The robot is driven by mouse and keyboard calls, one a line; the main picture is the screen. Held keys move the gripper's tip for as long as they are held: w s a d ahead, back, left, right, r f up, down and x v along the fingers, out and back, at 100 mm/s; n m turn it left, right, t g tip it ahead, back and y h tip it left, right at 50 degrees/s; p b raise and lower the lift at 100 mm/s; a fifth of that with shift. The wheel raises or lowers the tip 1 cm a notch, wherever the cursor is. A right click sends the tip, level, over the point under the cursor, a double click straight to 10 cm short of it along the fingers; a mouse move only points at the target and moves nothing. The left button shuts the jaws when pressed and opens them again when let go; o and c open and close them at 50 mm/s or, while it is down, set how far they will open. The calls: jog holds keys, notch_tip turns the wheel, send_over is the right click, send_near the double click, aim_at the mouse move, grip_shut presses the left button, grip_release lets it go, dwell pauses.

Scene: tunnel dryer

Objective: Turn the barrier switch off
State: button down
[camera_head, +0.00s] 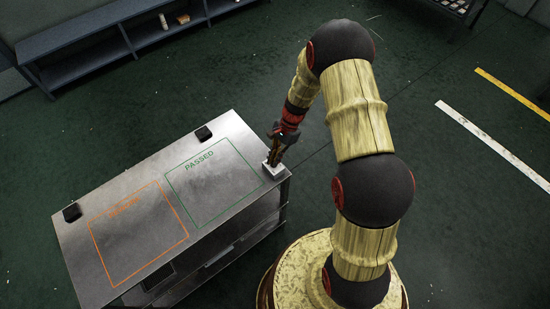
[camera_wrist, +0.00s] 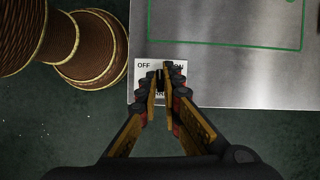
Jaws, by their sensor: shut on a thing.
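The barrier switch is a small white plate (camera_wrist: 145,76) at the corner of the metal table, marked OFF on the left and ON on the right in the wrist view. It also shows in the head view (camera_head: 274,171) at the table's right end. My gripper (camera_wrist: 162,76) is over the middle of the plate, its fingers shut on a small dark lever (camera_wrist: 160,83). The fingers hide most of the lever, so I cannot tell which way it leans. In the head view my gripper (camera_head: 274,160) points down onto the switch.
The metal table (camera_head: 150,180) has a green PASSED outline (camera_head: 213,170) and an orange outline (camera_head: 138,233). Two small black blocks (camera_head: 203,133) (camera_head: 72,212) sit at its far edge. A long dark shelf (camera_head: 120,40) stands behind on the green floor.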

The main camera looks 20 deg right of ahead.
jog(key=n, duration=0.3)
jog(key=n+g+h, duration=0.1)
jog(key=n, duration=0.1)
jog(key=shift+w+a+n+g, duration=0.1)
jog(key=shift+w+n+g, duration=0.05)
jog(key=shift+n+g, duration=0.2)
jog(key=shift+n+h, duration=0.25)
jog(key=shift+h, duration=0.05)
jog(key=c, duration=2)
grip_release()
jog(key=v, duration=1.2)
